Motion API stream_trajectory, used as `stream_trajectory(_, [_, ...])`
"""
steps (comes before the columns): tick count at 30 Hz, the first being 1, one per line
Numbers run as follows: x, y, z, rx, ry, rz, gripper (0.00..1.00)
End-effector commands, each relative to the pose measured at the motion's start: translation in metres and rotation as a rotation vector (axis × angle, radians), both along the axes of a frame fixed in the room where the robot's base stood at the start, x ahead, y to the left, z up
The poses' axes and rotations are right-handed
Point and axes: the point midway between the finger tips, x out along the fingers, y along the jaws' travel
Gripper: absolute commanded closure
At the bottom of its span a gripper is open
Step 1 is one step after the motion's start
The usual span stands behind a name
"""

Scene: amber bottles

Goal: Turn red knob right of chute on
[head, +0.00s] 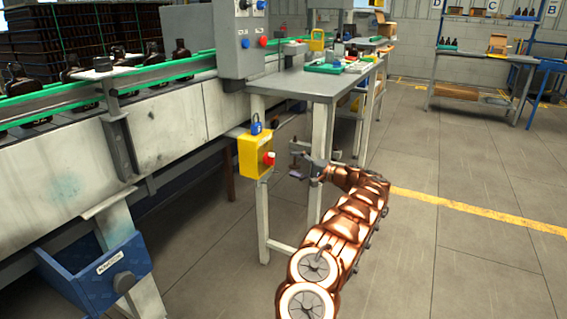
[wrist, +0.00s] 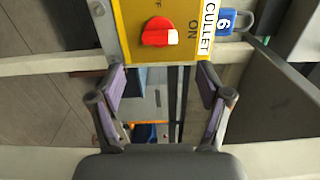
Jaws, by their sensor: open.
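The box there (wrist: 132,13) reads "ON" and "CULLET", turned sideways. My gripper (head: 297,161) is right of the box in the head view. In the wrist view my gripper (wrist: 161,68) is open and empty, its fingertips just below the box's lower edge in the picture, with the knob between and beyond them, apart from both fingers.
A blue padlock (head: 256,125) hangs on top of the box and also shows in the wrist view (wrist: 232,22). A grey workbench (head: 300,82) stands behind my arm, one leg close to the gripper. The floor (head: 450,230) to the right is clear.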

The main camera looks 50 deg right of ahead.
Motion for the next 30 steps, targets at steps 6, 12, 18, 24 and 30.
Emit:
stream_trajectory(6, [-0.028,-0.010,0.000,0.000,0.001,-0.004,0.23])
stream_trajectory(12, [-0.037,-0.012,0.000,0.000,0.001,-0.002,0.23])
stream_trajectory(18, [-0.037,-0.012,-0.001,0.000,0.001,-0.001,0.23])
stream_trajectory(24, [-0.037,-0.012,-0.001,0.000,0.001,-0.002,0.23])
stream_trajectory(30, [-0.036,-0.011,0.000,0.001,0.001,0.000,0.23])
